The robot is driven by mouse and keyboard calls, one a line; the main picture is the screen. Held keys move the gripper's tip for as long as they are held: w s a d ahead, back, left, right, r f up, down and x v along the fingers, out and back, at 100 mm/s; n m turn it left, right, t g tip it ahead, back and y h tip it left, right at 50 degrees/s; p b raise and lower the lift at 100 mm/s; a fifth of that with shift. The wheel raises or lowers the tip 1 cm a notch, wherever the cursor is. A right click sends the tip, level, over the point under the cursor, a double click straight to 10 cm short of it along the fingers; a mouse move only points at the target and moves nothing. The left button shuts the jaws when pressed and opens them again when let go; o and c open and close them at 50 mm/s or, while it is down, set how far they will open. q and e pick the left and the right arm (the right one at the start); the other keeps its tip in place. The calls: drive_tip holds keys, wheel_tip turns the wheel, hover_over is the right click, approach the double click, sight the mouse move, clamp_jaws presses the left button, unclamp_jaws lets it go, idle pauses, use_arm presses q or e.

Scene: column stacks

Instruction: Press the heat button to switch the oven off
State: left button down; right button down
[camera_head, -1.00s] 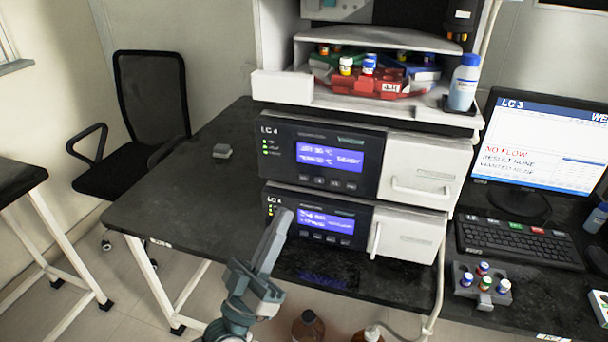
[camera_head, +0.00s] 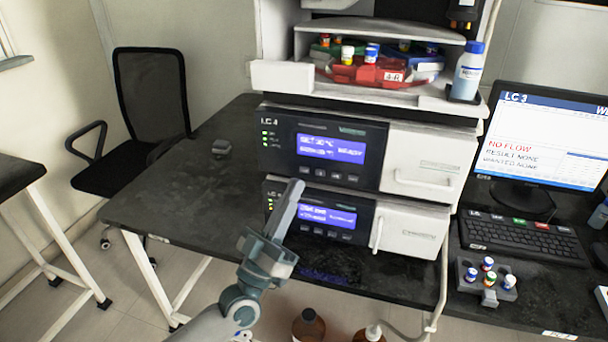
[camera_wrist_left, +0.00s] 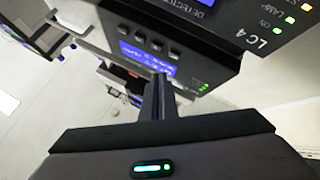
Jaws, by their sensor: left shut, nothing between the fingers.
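The upper LC 4 unit (camera_head: 280,150) has a blue display with a °C reading and a row of small dark buttons (camera_head: 320,173) below it. The button labels are too small to read. The lower LC 4 unit (camera_head: 360,242) has its own display and buttons. My left gripper (camera_head: 297,184) is shut and empty, its fingers pointing up in front of the units. Its tips overlap the seam between them, just below the left end of the upper button row; contact cannot be told. In the left wrist view, the shut fingers (camera_wrist_left: 160,80) show near a blue display. My right gripper is out of view.
Above the units, a shelf holds red, green and blue vial trays (camera_head: 370,72) and a blue-capped bottle (camera_head: 468,72). A monitor (camera_head: 545,135), keyboard (camera_head: 520,238) and vial rack (camera_head: 486,278) stand at right. The bench left of the units (camera_head: 185,190) is mostly clear.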

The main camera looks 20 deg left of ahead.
sight(309, 160)
use_arm(q)
drive_tip(key=shift+w, duration=1)
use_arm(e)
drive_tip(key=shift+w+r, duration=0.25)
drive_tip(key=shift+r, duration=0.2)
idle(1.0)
use_arm(q)
drive_tip(key=shift+w, duration=0.4)
drive_tip(key=shift+w, duration=0.4)
idle(0.8)
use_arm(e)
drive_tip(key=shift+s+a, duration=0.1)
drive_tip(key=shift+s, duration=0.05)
use_arm(q)
drive_tip(key=shift+s+r, duration=0.1)
drive_tip(key=shift+s, duration=0.1)
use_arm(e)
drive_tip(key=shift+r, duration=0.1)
use_arm(q)
drive_tip(key=shift+s, duration=0.65)
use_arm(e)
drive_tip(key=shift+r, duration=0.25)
use_arm(q)
drive_tip(key=shift+p, duration=0.3)
